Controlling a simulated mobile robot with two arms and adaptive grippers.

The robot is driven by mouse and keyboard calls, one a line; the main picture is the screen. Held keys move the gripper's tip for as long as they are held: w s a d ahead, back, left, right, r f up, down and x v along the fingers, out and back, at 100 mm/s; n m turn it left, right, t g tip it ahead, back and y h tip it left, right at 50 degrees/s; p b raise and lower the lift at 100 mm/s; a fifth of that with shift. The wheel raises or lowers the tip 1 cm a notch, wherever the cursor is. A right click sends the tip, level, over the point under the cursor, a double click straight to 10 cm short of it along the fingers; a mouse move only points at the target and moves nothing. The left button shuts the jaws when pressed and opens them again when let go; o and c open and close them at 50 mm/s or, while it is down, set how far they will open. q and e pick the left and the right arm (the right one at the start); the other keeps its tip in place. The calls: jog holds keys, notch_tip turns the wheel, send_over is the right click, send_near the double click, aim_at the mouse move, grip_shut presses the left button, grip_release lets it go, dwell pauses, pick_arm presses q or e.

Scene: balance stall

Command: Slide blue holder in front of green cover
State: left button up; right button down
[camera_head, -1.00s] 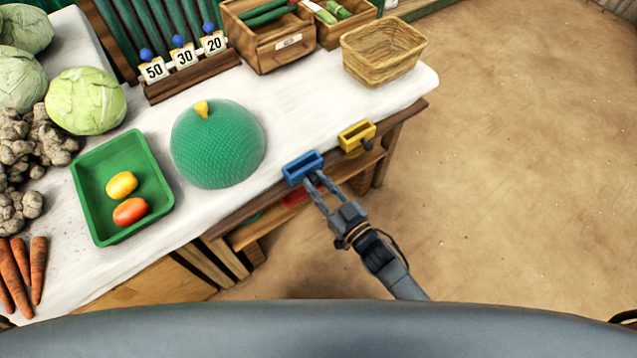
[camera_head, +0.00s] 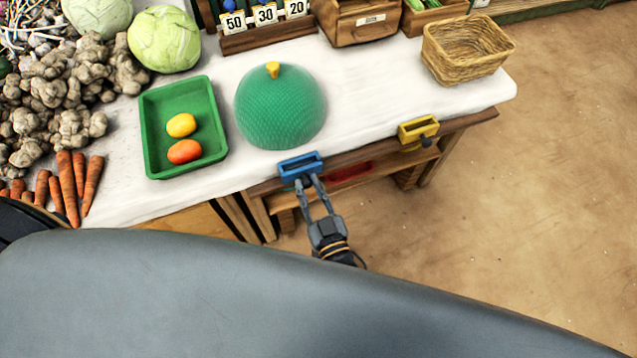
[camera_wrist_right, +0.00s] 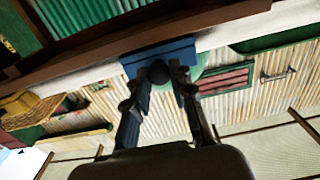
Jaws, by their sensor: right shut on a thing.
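The blue holder (camera_head: 300,165) sits at the front edge of the white table, just in front of the green cover (camera_head: 281,108) and level with it. The green domed cover has a yellow knob on top. My right gripper (camera_head: 306,183) is shut on the dark knob of the blue holder, which also shows in the right wrist view (camera_wrist_right: 165,55). A yellow holder (camera_head: 417,130) sits on the same edge to the right. My left gripper is not in view.
A green tray (camera_head: 150,130) with a yellow and an orange-red fruit stands left of the cover. A wicker basket (camera_head: 468,55), wooden boxes and number cards (camera_head: 265,16) stand behind. Carrots (camera_head: 75,180) lie at left. The edge between the two holders is clear.

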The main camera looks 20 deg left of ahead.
jog(key=shift+f, duration=0.1)
jog(key=c, duration=1.2)
grip_release()
jog(key=shift+o, duration=0.2)
jog(key=shift+d, duration=0.15)
jog(key=v, duration=1.2)
